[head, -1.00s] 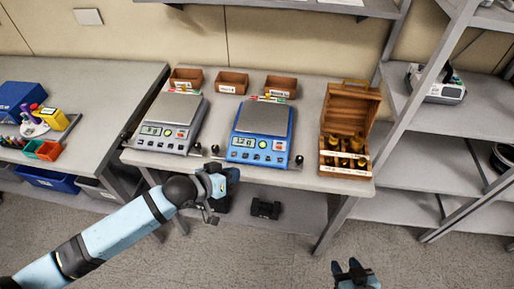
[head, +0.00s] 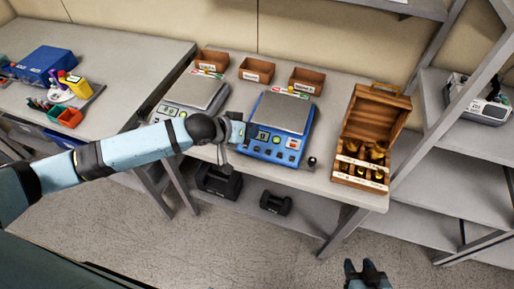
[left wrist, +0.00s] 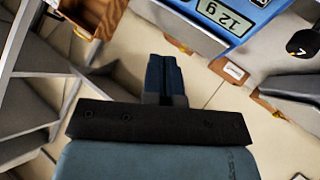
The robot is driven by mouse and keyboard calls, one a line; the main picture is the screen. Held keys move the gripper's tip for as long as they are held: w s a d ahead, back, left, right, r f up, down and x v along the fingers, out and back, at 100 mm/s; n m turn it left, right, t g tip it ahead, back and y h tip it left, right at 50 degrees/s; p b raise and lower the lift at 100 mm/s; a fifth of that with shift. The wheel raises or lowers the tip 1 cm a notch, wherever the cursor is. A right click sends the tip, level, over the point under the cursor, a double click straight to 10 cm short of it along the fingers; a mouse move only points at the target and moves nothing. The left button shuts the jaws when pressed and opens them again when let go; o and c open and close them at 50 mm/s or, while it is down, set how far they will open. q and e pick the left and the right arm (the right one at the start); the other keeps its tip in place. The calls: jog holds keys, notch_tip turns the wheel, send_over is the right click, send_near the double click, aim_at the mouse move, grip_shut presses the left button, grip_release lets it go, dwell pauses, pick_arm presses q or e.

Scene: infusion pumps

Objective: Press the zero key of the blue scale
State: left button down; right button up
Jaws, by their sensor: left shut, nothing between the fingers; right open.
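The blue scale (head: 278,152) stands on the table with a bare metal pan (head: 283,111) and a front panel with a display and several keys. The key labels are too small to read, so I cannot tell which is the zero key. My left gripper (head: 248,131) is shut and empty at the left front of the panel, hiding part of the display. In the left wrist view the shut fingers (left wrist: 164,64) show apart from the scale's display (left wrist: 222,14). Contact with a key cannot be seen. My right gripper (head: 367,268) is open and empty, low in front of the table.
A grey scale (head: 195,92) stands to the left, partly behind my left arm. A wooden weight box (head: 374,132), open, is to the right. Small brown bins (head: 257,70) line the back.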

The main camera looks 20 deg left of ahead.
pick_arm(q)
jog(key=b, duration=0.7)
send_over(254, 151)
jog(key=f, duration=0.6)
jog(key=shift+s+f, duration=0.25)
jog(key=shift+s, duration=0.15)
jog(key=shift+w+f, duration=0.35)
jog(key=shift+f, duration=0.65)
jog(key=shift+w+f, duration=0.15)
jog(key=shift+f, duration=0.25)
